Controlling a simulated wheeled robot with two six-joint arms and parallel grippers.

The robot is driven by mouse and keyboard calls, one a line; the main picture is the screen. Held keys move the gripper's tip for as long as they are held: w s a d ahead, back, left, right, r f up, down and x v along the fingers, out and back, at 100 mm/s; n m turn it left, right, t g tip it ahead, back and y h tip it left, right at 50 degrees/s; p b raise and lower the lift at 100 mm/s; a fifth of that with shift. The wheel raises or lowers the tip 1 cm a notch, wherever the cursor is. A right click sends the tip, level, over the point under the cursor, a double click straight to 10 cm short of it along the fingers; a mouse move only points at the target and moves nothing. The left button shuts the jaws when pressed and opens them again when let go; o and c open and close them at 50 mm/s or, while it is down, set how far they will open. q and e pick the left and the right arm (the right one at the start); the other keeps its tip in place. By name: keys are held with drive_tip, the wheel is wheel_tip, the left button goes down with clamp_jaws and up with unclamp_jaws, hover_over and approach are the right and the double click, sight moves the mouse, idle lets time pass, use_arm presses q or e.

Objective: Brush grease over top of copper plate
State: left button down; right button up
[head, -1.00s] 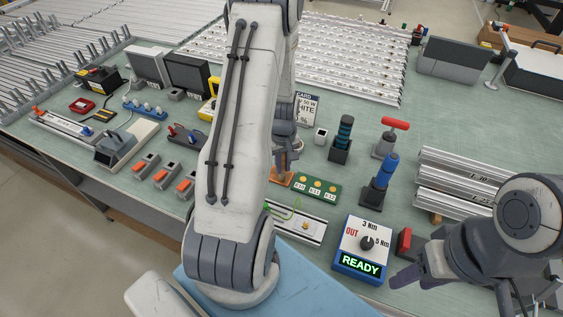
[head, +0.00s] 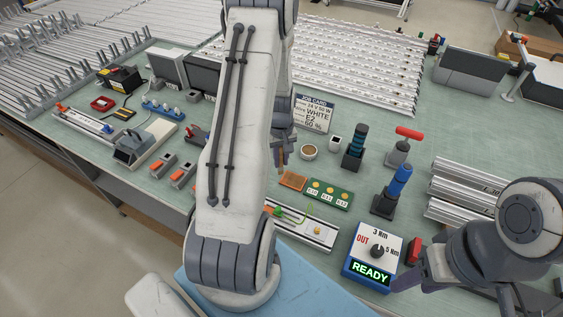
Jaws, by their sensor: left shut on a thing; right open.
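The copper plate (head: 293,181) lies flat on the green bench, left of a green board with round gold pads (head: 330,194). A round pot with brownish contents (head: 309,152), perhaps the grease, stands behind the plate. My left gripper (head: 281,150) points down just behind and left of the plate, partly hidden by its own arm. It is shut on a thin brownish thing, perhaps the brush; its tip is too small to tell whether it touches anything. My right gripper (head: 408,277) is open and empty beside the blue READY box (head: 374,257).
A rail fixture with a green wire (head: 305,228) lies in front of the plate. A small white cup (head: 335,143), a dark holder (head: 354,147), a blue-handled tool (head: 393,190) and a red-handled tool (head: 404,146) stand to the right. A job card (head: 315,113) stands behind.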

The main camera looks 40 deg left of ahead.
use_arm(q)
drive_tip(key=shift+s+a+r+p, duration=0.1)
drive_tip(key=shift+a+r+p, duration=0.1)
drive_tip(key=shift+r+p, duration=0.6)
drive_tip(key=shift+d+r+p, duration=0.1)
drive_tip(key=shift+r+p, duration=1.1)
drive_tip(key=shift+r, duration=0.75)
